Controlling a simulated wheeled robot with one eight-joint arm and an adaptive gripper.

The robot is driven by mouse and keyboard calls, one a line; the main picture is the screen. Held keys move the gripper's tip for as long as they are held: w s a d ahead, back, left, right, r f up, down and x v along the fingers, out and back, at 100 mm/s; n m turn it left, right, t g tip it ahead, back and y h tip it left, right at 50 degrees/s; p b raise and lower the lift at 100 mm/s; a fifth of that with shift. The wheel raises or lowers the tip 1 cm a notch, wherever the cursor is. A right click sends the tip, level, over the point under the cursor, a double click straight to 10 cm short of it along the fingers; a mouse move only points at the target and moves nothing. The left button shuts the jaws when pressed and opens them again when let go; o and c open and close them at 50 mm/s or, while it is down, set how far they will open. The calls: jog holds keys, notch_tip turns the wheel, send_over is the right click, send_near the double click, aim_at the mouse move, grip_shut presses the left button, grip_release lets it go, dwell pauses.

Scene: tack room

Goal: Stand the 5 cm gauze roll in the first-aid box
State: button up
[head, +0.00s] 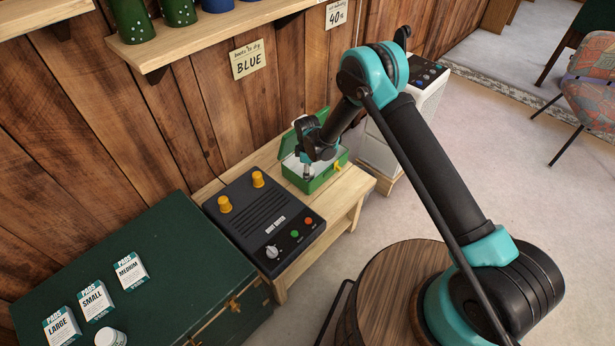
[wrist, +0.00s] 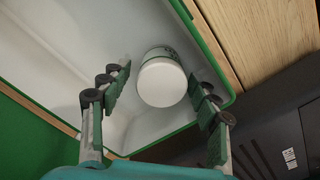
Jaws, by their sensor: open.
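The first-aid box (head: 322,178) is an open green box with a white inside, standing on the wooden bench; its white inside fills much of the wrist view (wrist: 70,45). A white roll with a grey-green printed side (wrist: 162,84) stands on the box floor near a wall, its round white top facing my camera; its size print is not readable. My gripper (wrist: 160,95) reaches down into the box, one finger on each side of the roll, with gaps showing. In the head view my gripper (head: 308,170) hides the roll in the box.
A green chest (head: 170,255) at left carries pad boxes marked large (head: 61,327), small (head: 95,301) and medium (head: 130,270), plus another white roll (head: 110,338). A black control unit (head: 265,215) with yellow knobs stands close beside the box. A plank wall rises behind.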

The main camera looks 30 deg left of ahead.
notch_tip(320, 180, up, 10)
jog(key=shift+r, duration=0.1)
dwell(0.4)
jog(key=w+d+r+m+t, duration=0.1)
jog(key=w+d+r+m, duration=0.15)
jog(key=d+r, duration=0.6)
jog(key=w+d+r+m+y, duration=0.15)
jog(key=d+r+m, duration=0.3)
jog(key=d, duration=0.65)
jog(key=w+d+r+m+t+h, duration=0.1)
jog(key=w+d+r+m, duration=0.2)
jog(key=d+r, duration=0.55)
jog(key=s+d+r+m, duration=0.1)
jog(key=s+d+m, duration=0.2)
jog(key=d, duration=0.5)
jog(key=s+d+r+m, duration=0.2)
jog(key=s+d, duration=0.2)
jog(key=d, duration=0.4)
jog(key=s+d+f+m+t, duration=0.1)
jog(key=s+d+m+t, duration=0.1)
jog(key=s+d+m, duration=0.5)
jog(key=s+d, duration=0.5)
jog(key=shift+s+d+f, duration=0.3)
jog(key=shift+s+f, duration=0.1)
